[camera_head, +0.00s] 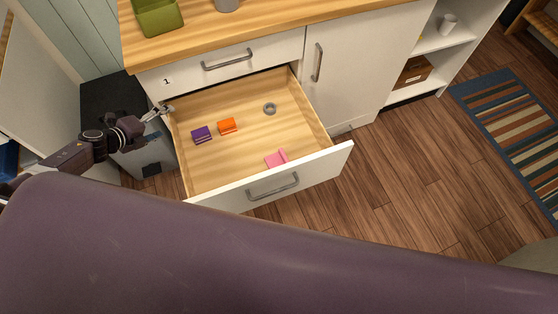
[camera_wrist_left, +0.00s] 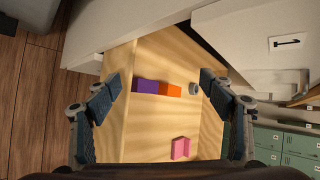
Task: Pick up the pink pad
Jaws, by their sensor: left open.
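The pink pad (camera_head: 276,158) lies in the open wooden drawer (camera_head: 240,170), near its front panel. It also shows in the left wrist view (camera_wrist_left: 180,148), low and right of centre, and looks bent or L-shaped. My left gripper (camera_head: 166,110) is at the drawer's left rear corner in the head view, apart from the pad. In the left wrist view its two fingers (camera_wrist_left: 160,92) are spread wide with nothing between them in its grip. My right gripper is in neither view.
A purple block (camera_head: 201,134), an orange block (camera_head: 228,126) and a grey ring (camera_head: 269,108) lie in the drawer. The counter (camera_head: 270,22) overhangs behind, with a green bin (camera_head: 158,16) on it. A dark box (camera_head: 108,95) stands left of the drawer.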

